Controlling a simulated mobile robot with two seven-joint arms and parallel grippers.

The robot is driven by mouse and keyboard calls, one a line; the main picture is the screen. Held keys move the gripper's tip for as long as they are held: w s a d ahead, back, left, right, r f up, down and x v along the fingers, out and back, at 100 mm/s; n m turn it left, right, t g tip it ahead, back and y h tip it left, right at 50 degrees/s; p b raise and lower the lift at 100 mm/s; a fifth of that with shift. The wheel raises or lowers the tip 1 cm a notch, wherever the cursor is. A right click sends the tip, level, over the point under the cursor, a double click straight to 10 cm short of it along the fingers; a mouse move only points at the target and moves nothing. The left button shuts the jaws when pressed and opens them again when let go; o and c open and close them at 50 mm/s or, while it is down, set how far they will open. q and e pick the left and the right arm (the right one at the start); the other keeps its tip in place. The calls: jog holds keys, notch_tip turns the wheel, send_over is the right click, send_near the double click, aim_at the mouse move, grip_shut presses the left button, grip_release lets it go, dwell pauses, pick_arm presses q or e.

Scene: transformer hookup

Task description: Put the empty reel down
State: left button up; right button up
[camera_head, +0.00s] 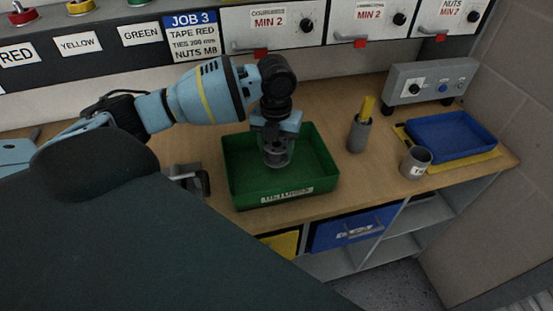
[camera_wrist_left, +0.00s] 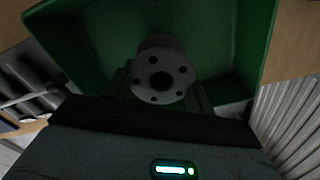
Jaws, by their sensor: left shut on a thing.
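My left gripper (camera_head: 276,132) reaches down over the green tray (camera_head: 238,189), which has a white label on its front wall. It is shut on the empty reel (camera_head: 277,153), a grey, partly see-through spool held upright inside the tray's outline. In the left wrist view, the reel's round grey end (camera_wrist_left: 162,78) with several holes shows against the green tray (camera_wrist_left: 85,40). Whether the reel touches the tray floor, I cannot tell. My right gripper is not in view.
A grey cup with yellow sticks (camera_head: 360,133) and a labelled grey cup (camera_head: 416,162) stand right of the tray. A blue tray (camera_head: 451,135) lies beyond them. A dark clamp-like object (camera_head: 188,180) sits left of the tray. Drawers line the back.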

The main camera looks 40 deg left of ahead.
pick_arm(q)
jog(key=shift+f, duration=2.5)
jog(key=shift+f, duration=0.1)
jog(key=o, duration=1.1)
notch_tip(320, 180, up, 12)
jog(key=shift+r, duration=0.15)
